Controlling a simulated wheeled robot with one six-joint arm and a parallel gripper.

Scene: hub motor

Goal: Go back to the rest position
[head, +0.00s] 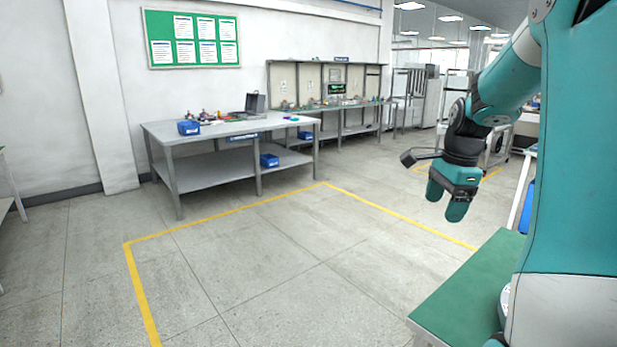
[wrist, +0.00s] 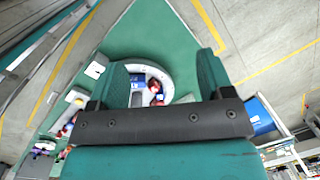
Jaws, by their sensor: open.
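My gripper (head: 447,200) hangs from my teal arm at the right of the head view, fingers pointing down in open air. Its two teal fingers show apart in the wrist view (wrist: 165,78), with nothing held between them. In the head view the gripper is above and left of a green-topped surface (head: 470,290), clear of it. In the wrist view a green surface (wrist: 150,30) lies beyond the fingers, with a white round shape (wrist: 182,82) and small red and blue parts on or near it, partly hidden by the gripper.
A grey workbench (head: 215,130) with blue bins and tools stands at the back left. Another bench (head: 330,105) lines the back wall. Yellow lines (head: 230,212) mark the open floor. A blue bin (wrist: 255,117) shows right of the gripper in the wrist view.

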